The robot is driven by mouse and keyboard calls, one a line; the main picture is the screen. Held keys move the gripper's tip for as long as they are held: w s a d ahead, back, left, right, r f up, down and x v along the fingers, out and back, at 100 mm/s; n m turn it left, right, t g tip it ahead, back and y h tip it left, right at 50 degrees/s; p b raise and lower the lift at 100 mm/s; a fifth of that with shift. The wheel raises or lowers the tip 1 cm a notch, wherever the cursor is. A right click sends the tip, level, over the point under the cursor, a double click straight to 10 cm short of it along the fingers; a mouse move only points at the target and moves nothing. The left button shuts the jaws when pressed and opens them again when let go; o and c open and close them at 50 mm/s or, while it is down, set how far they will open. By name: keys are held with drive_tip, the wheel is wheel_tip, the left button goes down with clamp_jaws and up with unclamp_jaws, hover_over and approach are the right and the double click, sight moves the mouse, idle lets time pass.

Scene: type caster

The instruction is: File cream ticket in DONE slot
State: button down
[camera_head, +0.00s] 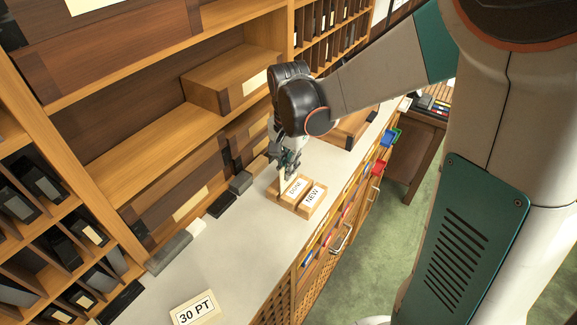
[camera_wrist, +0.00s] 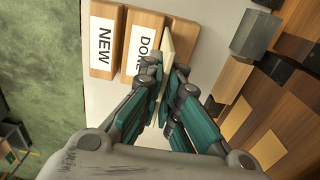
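My gripper (camera_head: 290,163) is over the counter, pointing down at two small wooden holders labelled DONE (camera_head: 294,186) and NEW (camera_head: 312,198). In the wrist view, the DONE holder (camera_wrist: 144,30) and NEW holder (camera_wrist: 104,45) lie side by side. The cream ticket (camera_wrist: 176,42) shows nearly edge-on between the fingertips of my gripper (camera_wrist: 167,75), which are closed on it. The ticket is beside the DONE label, on the side away from NEW. A finger covers part of the DONE label. I cannot tell whether the ticket's lower edge is inside the slot.
A 30 PT sign (camera_head: 195,311) lies in front. Wooden shelves (camera_head: 150,140) rise behind. The counter between sign and holders is mostly clear.

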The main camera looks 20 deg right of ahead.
drive_tip(key=shift+f+b, duration=0.7)
drive_tip(key=shift+f, duration=0.2)
drive_tip(key=c, duration=1.7)
unclamp_jaws()
drive_tip(key=shift+r, duration=0.15)
drive_tip(key=shift+r+p, duration=1.85)
drive_tip(key=shift+r, duration=1.05)
drive_tip(key=shift+s+f, duration=0.1)
